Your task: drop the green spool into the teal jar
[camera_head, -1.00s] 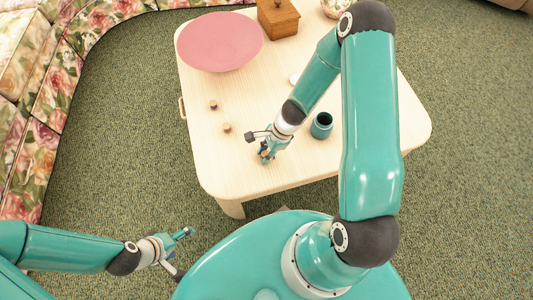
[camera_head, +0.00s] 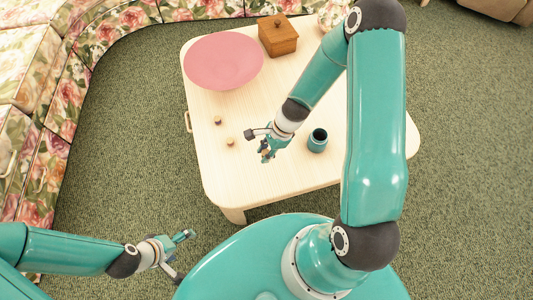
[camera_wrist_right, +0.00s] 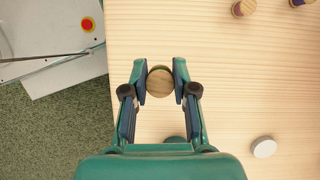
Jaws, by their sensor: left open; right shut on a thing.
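My right gripper (camera_head: 266,153) is over the near part of the table, left of the teal jar (camera_head: 317,140). In the right wrist view its fingers (camera_wrist_right: 160,80) are shut on the green spool (camera_wrist_right: 160,84), seen from its round wooden end with a thin green edge. The teal jar stands upright with a dark open mouth. A dark teal patch below the fingers in the wrist view may be the jar, mostly hidden. My left gripper (camera_head: 186,248) is open and empty, off the table at lower left.
Two small spools (camera_head: 217,120) (camera_head: 230,142) stand on the table (camera_head: 215,180) left of my right gripper. A pink bowl (camera_head: 223,62) and a wooden box (camera_head: 278,36) are at the back. A floral sofa (camera_head: 60,90) borders the left.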

